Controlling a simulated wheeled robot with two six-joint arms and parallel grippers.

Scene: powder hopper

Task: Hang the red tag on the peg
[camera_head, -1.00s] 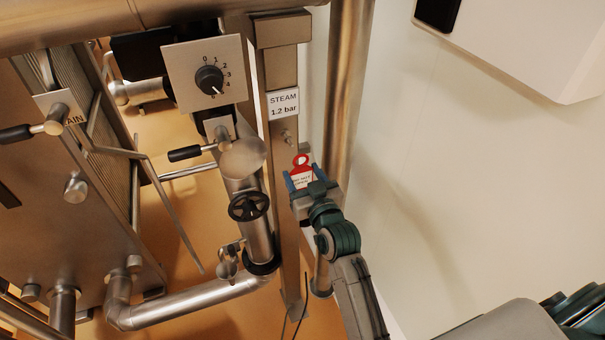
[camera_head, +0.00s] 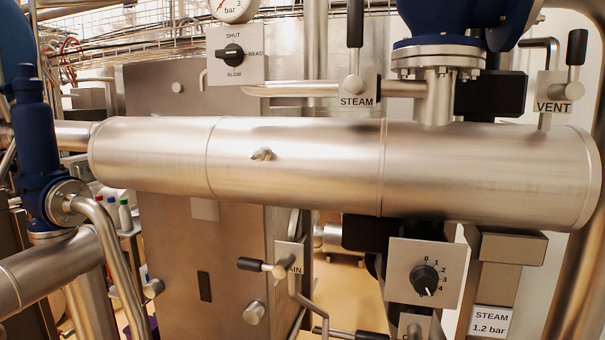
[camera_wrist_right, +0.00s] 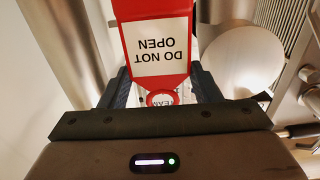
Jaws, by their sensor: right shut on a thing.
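The red tag (camera_wrist_right: 160,35) has a white panel reading DO NOT OPEN, upside down in the right wrist view. My right gripper (camera_wrist_right: 163,84) is shut on it, a blue-grey finger on each side. The tag's ring (camera_wrist_right: 162,98) shows near the gripper body, with part of a STEAM label behind it. In the head view that label (camera_head: 490,321) is on the post at the lower right. The post below it, where a peg showed earlier, is out of frame. My left gripper is in neither view.
A wide steel pipe (camera_head: 300,165) with a small stud (camera_head: 262,154) crosses the head view. A dial plate (camera_head: 424,273) is left of the post. In the right wrist view a round steel disc (camera_wrist_right: 243,58) and a grille (camera_wrist_right: 300,60) stand right of the tag.

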